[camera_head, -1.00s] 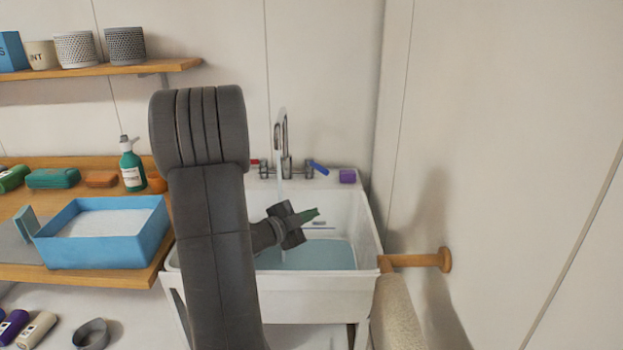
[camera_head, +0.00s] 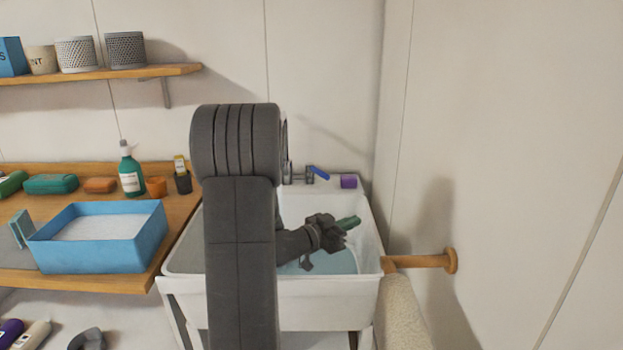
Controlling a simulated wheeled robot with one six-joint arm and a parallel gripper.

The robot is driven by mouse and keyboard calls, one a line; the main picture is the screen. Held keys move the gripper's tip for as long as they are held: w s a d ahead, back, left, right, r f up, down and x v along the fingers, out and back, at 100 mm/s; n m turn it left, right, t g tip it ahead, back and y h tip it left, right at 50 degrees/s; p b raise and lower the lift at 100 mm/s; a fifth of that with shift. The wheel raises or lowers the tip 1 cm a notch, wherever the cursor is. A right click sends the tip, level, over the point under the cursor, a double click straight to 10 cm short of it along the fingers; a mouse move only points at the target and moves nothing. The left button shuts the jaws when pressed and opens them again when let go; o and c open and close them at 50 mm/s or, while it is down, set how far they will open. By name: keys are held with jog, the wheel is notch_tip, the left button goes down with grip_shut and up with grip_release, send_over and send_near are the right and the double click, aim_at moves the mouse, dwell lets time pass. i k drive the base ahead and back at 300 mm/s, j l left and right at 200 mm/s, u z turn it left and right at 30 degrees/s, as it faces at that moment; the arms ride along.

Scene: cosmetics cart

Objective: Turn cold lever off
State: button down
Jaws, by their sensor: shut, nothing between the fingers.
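The cold lever (camera_head: 318,172) is the blue handle on the right side of the tap at the back rim of the white sink (camera_head: 275,286). It is tilted, sloping down to the right. The tap's spout and the red lever are hidden behind my arm; only a sliver of spout shows. My gripper (camera_head: 349,222) is over the basin, in front of and below the blue lever and apart from it. Its green-tipped fingers point right and are shut with nothing between them. Water (camera_head: 335,263) stands in the basin; whether the tap runs is hidden.
A purple block (camera_head: 348,181) sits on the sink's back right rim. A wooden peg (camera_head: 425,261) juts from the right wall.

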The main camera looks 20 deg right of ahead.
aim_at(309, 166)
jog(key=i+j, duration=0.7)
jog(key=i, duration=0.15)
